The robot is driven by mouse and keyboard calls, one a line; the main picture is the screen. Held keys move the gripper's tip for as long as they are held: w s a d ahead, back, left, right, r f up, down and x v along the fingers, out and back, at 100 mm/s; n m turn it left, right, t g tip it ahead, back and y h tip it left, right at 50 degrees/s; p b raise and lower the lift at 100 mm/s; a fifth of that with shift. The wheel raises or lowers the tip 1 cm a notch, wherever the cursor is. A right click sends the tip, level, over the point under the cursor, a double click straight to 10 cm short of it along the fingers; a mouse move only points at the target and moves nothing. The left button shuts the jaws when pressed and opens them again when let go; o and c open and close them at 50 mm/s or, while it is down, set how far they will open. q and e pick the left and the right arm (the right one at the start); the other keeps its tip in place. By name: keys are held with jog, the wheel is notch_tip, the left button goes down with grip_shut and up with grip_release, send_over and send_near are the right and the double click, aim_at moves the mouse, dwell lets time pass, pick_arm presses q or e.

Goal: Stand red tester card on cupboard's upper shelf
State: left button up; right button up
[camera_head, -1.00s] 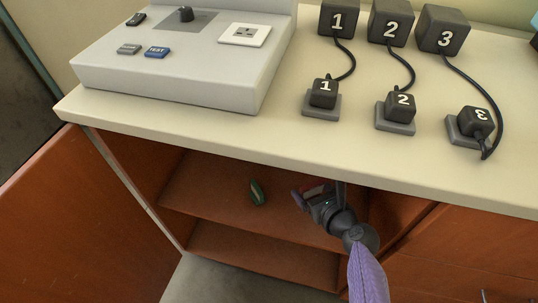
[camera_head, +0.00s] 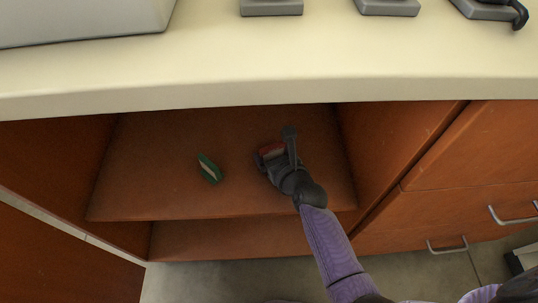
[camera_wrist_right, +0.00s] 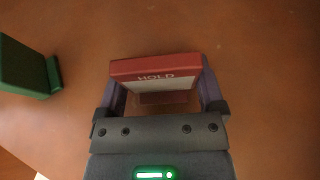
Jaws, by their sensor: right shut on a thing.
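The red tester card (camera_wrist_right: 158,70), with a pale face lettered "HOLD", is between the fingers of my right gripper (camera_wrist_right: 160,92) in the right wrist view. My right gripper (camera_head: 277,152) reaches into the open cupboard in the head view, shut on the card. A small red part of the card (camera_head: 270,148) shows there. Both are over the right half of the upper shelf (camera_head: 150,185). I cannot tell whether the card touches the shelf. My left gripper is not in view.
A green card (camera_head: 209,168) stands on the upper shelf to the left, apart from my gripper; it also shows in the right wrist view (camera_wrist_right: 24,66). The countertop (camera_head: 300,70) overhangs the opening. The cupboard's right wall (camera_head: 385,145) is close to my arm.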

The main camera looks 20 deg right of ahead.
jog(key=shift+r, duration=0.1)
jog(key=shift+f, duration=0.2)
jog(key=o, duration=0.9)
jog(key=shift+o, duration=0.2)
jog(key=shift+s+r+p, duration=0.25)
jog(key=shift+r+p, duration=0.2)
jog(key=shift+r, duration=0.05)
jog(key=p+v, duration=0.5)
jog(key=v, duration=0.5)
jog(key=shift+s+r+p, duration=0.2)
jog(key=shift+s+p, duration=0.1)
jog(key=shift+s, duration=0.05)
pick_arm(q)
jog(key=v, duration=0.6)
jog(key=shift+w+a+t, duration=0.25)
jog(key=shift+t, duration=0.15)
pick_arm(e)
jog(key=shift+s+d, duration=0.1)
jog(key=shift+s, duration=0.25)
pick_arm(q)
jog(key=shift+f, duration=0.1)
